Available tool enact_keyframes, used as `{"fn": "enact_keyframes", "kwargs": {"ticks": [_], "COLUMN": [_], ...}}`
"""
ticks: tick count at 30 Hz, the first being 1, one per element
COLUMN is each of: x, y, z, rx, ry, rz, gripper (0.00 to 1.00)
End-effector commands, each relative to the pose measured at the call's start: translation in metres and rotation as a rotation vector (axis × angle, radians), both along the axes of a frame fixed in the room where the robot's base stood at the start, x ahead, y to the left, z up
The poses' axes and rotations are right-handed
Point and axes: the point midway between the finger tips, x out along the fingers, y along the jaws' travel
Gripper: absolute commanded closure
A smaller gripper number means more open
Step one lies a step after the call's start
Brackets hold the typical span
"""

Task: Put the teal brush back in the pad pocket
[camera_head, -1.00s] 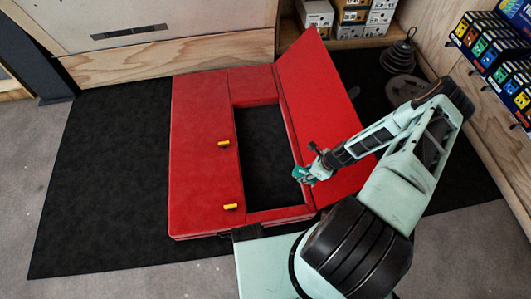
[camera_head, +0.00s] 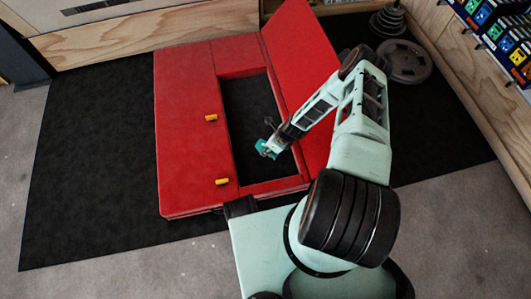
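The red pad (camera_head: 185,120) lies on the dark mat, with its raised flap (camera_head: 305,70) tilted up along the right side. The pad pocket (camera_head: 250,110) is a long open rectangle with a dark inside, and no object shows lying in it. The teal brush (camera_head: 263,148) is at the tip of my gripper (camera_head: 272,146), which appears shut on it. The fingers are small and partly hidden by the wrist. In the picture the brush overlaps the pocket's right part, near its front end; its height above the floor is hard to tell.
Two yellow pieces (camera_head: 211,118) (camera_head: 222,182) sit on the pad left of the pocket. Dark weight plates (camera_head: 404,62) lie at the back right. A wooden wall rack with coloured boxes (camera_head: 505,40) stands at the right. The mat (camera_head: 85,160) left of the pad is clear.

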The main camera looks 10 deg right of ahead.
Motion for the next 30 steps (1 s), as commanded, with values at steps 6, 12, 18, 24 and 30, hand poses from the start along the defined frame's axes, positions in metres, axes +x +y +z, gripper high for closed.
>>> {"fn": "enact_keyframes", "kwargs": {"ticks": [6, 12, 18, 24, 30], "x": [0.006, 0.005, 0.006, 0.005, 0.005], "y": [0.010, 0.008, 0.008, 0.008, 0.008], "z": [-0.017, -0.043, -0.041, -0.044, -0.044], "rx": [0.000, 0.000, 0.000, 0.000, 0.000], "ry": [0.000, 0.000, 0.000, 0.000, 0.000], "rz": [0.002, 0.000, 0.001, 0.001, 0.001], "gripper": [0.94, 0.94, 0.94, 0.62, 0.50]}}
